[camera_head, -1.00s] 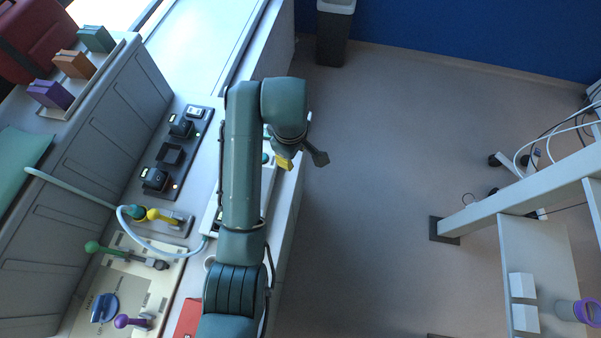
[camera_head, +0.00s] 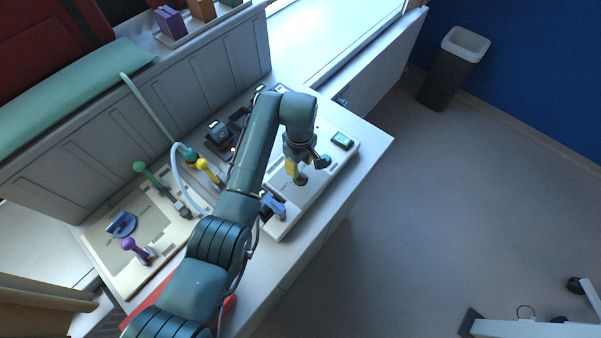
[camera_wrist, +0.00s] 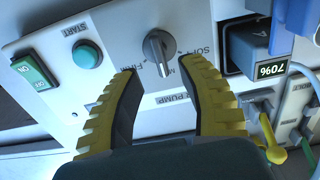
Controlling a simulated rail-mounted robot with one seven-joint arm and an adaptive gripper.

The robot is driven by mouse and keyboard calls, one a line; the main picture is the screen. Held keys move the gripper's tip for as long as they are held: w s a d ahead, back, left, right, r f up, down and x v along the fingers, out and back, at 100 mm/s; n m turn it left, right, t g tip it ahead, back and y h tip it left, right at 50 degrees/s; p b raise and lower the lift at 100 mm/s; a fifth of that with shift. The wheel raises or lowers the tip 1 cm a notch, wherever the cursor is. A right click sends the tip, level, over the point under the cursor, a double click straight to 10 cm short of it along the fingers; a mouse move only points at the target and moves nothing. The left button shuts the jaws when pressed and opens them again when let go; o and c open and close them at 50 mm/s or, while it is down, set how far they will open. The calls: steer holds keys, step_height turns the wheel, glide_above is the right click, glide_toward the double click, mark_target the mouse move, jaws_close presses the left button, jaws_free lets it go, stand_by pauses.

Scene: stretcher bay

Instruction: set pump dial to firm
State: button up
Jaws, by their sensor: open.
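The pump dial (camera_wrist: 158,46) is a grey knob on the pump's pale panel (camera_wrist: 125,52), in the wrist view just beyond my fingertips. Labels reading SOFT and FIRM are printed around it, with a partly hidden M label between. In the head view my gripper (camera_head: 300,172) hangs over the pump unit (camera_head: 318,175); the arm and gripper hide the dial there.
In the wrist view, a green START button (camera_wrist: 88,54) and a green ON/OFF switch (camera_wrist: 33,71) sit left of the dial. A dark block marked 70% (camera_wrist: 250,52) is at right. In the head view, yellow (camera_head: 203,166), green (camera_head: 141,169) and purple (camera_head: 129,244) knobbed levers stand left of my arm.

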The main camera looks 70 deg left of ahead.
mark_target(300, 174)
step_height(300, 174, down, 5)
steer(key=shift+f, duration=0.15)
jaws_close()
stand_by(0.4)
